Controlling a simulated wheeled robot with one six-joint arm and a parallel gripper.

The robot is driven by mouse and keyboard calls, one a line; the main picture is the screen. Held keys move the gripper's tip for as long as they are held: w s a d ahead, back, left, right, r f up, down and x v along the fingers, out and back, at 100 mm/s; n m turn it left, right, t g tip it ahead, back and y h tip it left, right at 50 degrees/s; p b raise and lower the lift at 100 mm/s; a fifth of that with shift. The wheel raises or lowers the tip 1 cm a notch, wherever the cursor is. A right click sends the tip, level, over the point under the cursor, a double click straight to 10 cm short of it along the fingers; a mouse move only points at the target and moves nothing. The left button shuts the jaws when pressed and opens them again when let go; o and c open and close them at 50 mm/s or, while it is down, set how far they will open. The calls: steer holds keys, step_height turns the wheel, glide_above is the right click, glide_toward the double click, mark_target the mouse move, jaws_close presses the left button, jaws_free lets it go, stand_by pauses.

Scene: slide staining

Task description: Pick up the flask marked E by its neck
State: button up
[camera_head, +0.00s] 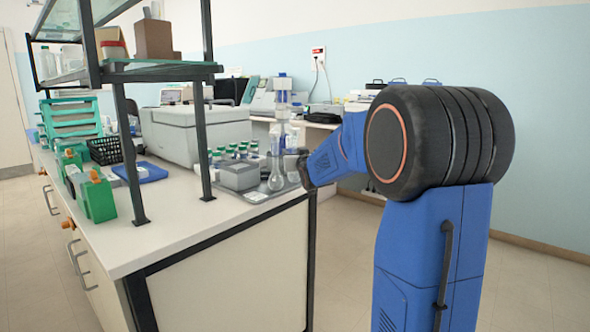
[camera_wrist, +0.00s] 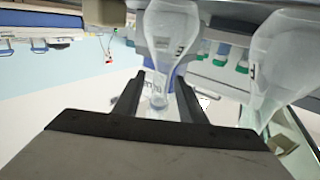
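The flask marked E (camera_wrist: 170,38) is clear glass, with a dark letter on its body in the wrist view. Its narrow neck lies between the two fingers of my gripper (camera_wrist: 160,80). The fingers are apart, with what looks like a small gap on each side of the neck; contact is not clear. A second clear flask (camera_wrist: 278,60) stands to the right, outside the fingers. My fingers cannot be made out there.
A grey box (camera_head: 238,176) and several green-capped bottles (camera_head: 232,152) stand left of the flask. A shelf post (camera_head: 206,110) rises further left. A large grey machine (camera_head: 190,130) stands behind. The front of the white bench (camera_head: 180,222) is clear.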

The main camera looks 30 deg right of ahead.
steer(key=shift+x, duration=0.85)
steer(key=c, duration=0.9)
steer(key=shift+r, duration=0.1)
